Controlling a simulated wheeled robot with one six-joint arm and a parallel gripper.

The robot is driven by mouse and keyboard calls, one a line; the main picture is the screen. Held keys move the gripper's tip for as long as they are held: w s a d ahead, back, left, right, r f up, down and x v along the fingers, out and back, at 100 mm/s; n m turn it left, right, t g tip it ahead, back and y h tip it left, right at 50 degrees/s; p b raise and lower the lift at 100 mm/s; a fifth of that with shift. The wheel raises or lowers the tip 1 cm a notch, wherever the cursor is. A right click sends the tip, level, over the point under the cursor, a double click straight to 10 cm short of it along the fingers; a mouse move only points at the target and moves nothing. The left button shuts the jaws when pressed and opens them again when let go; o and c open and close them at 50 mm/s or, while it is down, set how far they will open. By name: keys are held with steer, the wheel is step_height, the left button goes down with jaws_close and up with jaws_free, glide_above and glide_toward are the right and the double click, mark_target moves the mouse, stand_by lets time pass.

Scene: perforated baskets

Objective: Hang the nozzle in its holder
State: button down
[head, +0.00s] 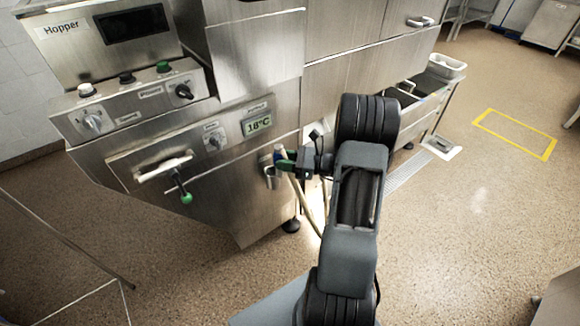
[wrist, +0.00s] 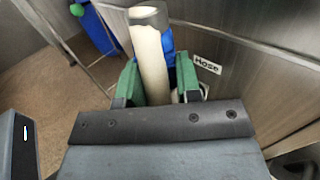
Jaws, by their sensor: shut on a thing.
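My gripper (head: 289,161) is at the machine's lower front. Its green fingers (wrist: 158,80) are shut on the nozzle. In the wrist view the nozzle (wrist: 149,55) is a cream tube with a grey end and a blue part beside it, and it stands up between the fingers. In the head view only a small part of the nozzle (head: 279,152) shows at the fingertips. A cream hose (head: 303,205) hangs below. A small metal holder (head: 271,178) is on the machine front, just below and left of the fingertips. I cannot tell whether the nozzle touches the holder.
A label reading "Hose" (wrist: 207,64) is on the steel panel right of the fingers. The steel machine (head: 215,160) has a green-knobbed lever (head: 184,190) sticking out at left. Open floor (head: 480,210) lies to the right, with a yellow marked rectangle (head: 515,133).

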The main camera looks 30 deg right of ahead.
steer(key=shift+w+a+f+b, duration=0.1)
steer(key=shift+w+f+b, duration=0.75)
steer(key=shift+f, duration=0.35)
steer(key=shift+w+a+f+b, duration=0.1)
steer(key=shift+w+f+b, duration=0.75)
steer(key=shift+f, duration=0.3)
steer(key=shift+w+a+f+b, duration=0.1)
steer(key=shift+w+f+b, duration=0.65)
steer(key=shift+f+b, duration=0.35)
steer(key=shift+f, duration=0.1)
steer(key=c, duration=0.7)
jaws_free()
steer(key=shift+c, duration=0.2)
steer(key=p+v, duration=0.2)
steer(key=v, duration=1.1)
steer(key=shift+s+d, duration=0.25)
steer(key=shift+s, duration=0.05)
